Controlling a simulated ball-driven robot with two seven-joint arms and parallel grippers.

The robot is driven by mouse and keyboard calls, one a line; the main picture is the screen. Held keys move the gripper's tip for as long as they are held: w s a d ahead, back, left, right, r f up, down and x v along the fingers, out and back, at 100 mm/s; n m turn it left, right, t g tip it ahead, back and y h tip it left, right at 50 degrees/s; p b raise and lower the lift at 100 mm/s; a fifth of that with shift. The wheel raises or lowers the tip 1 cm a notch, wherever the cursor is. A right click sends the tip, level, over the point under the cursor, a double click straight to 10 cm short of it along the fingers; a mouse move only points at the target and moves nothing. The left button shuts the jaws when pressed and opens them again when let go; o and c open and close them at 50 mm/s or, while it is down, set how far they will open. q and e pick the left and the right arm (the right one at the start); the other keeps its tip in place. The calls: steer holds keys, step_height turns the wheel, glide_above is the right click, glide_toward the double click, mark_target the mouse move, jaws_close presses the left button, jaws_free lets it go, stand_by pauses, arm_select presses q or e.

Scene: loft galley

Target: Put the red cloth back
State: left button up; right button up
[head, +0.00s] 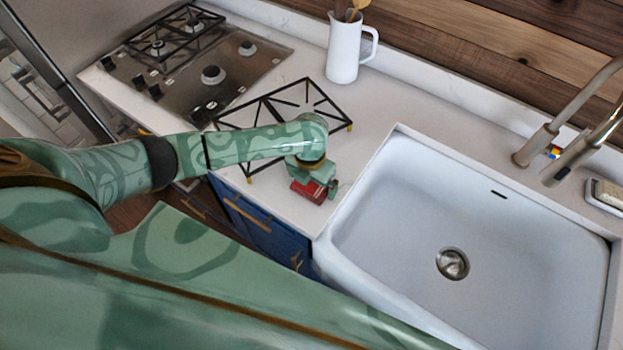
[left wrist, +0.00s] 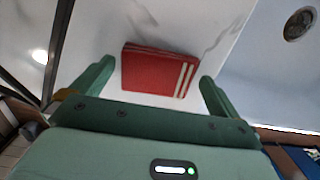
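The red cloth (head: 308,191) is folded into a flat block with pale stripes near one end. It lies on the white counter just left of the sink, near the front edge. In the left wrist view the cloth (left wrist: 155,72) is between the two fingers of my left gripper (left wrist: 157,74), with a small gap on each side. My left gripper (head: 318,183) is open and low over the cloth in the head view, hiding part of it. My right gripper is in neither view.
A white sink (head: 400,215) with a steel tap (head: 545,140) is on the right. A black pan grate (head: 335,115) lies loose on the counter behind my left wrist. A white jug (head: 343,52) and the hob (head: 225,65) are farther back. Blue cabinets (head: 260,230) are below.

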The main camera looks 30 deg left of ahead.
mark_target(310, 186)
arm_select(q)
step_height(310, 186, up, 12)
steer(key=p, duration=0.3)
steer(key=shift+s+r, duration=0.15)
steer(key=shift+s, duration=0.25)
